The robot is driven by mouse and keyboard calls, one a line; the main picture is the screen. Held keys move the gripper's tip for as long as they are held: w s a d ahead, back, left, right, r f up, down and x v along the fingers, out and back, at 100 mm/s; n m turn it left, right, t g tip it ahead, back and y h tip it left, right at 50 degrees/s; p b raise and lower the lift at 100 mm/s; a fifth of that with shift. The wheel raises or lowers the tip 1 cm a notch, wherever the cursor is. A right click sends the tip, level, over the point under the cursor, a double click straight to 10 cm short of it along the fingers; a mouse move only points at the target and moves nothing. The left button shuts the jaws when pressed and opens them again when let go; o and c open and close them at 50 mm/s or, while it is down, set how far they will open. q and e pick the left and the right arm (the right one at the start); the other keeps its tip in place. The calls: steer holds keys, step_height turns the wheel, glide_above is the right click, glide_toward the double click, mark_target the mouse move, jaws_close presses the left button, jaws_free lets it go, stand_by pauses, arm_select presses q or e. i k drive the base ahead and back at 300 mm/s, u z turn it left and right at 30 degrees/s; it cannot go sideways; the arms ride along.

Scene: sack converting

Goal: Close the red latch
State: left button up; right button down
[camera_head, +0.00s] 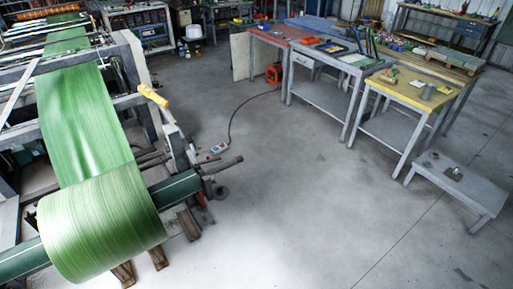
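A large roll of green woven sheet (100,222) sits on a dark green shaft (175,190) at the lower left, in a grey machine frame (128,60). A small red part (203,197) shows beside the shaft's right end; it may be the red latch, but it is too small and partly hidden to tell whether it is open or closed. A yellow handle-like piece (153,96) sticks up from the frame above the roll. Neither of my grippers is in view.
Tables with tools stand at the back right, among them a yellow-topped table (408,92). A low grey bench (462,180) stands at the right. A dark cable (240,115) lies on the floor near the machine. The middle floor is clear.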

mark_target(208, 159)
steer(key=z, duration=0.45)
steer(key=i, duration=1.85)
steer(key=u, duration=0.25)
